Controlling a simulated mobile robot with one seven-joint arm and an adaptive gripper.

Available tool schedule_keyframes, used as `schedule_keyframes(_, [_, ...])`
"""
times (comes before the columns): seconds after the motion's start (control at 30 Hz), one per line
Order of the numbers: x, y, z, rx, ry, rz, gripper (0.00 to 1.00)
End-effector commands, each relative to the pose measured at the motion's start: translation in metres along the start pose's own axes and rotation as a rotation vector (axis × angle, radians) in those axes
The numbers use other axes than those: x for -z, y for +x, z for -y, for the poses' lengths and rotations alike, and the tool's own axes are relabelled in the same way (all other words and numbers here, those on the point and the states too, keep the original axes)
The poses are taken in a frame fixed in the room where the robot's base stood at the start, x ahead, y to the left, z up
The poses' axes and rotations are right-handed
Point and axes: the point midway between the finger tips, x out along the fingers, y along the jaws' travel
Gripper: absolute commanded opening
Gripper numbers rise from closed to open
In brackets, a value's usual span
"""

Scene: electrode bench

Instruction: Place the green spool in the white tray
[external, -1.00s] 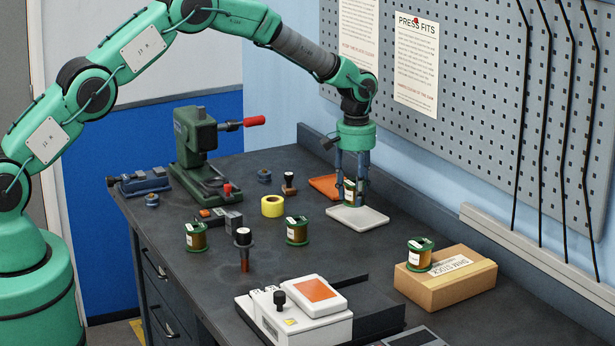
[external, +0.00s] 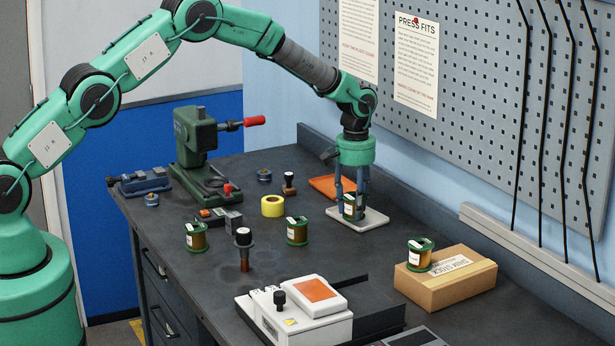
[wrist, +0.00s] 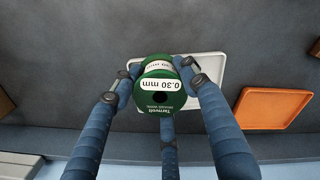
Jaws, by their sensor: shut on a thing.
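A green-flanged spool (external: 350,209) with copper-coloured winding is held between the fingers of my gripper (external: 350,198), over the white tray (external: 376,221). In the wrist view the spool (wrist: 158,101) shows a "0.30 mm" label, with my gripper's blue fingers (wrist: 160,84) closed around it. There the white tray (wrist: 211,66) lies behind the spool, which overlaps its left part. The spool's lower end looks very near the tray's floor; I cannot tell whether it touches.
An orange tray (external: 323,187) lies behind the white tray. Similar spools stand on the bench (external: 297,231), (external: 196,237) and one on a cardboard box (external: 420,255). A yellow tape roll (external: 272,207) lies to the left. The pegboard wall (external: 470,110) rises behind.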

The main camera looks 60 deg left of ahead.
Motion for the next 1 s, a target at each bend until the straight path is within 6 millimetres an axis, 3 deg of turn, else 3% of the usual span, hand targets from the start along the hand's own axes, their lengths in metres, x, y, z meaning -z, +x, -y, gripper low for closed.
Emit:
schedule_keyframes(0.5, [0.0006, 0.0067, -0.0005, -0.001, 0.000, -0.002, 0.00])
schedule_keyframes(0.53, [0.0000, 0.0081, 0.0000, 0.000, 0.000, 0.000, 0.46])
schedule_keyframes(0.6, [0.0000, 0.0081, 0.0000, 0.000, 0.000, 0.000, 0.60])
schedule_keyframes(1.0, [0.0000, 0.0065, 0.0000, 0.000, 0.000, 0.000, 0.63])
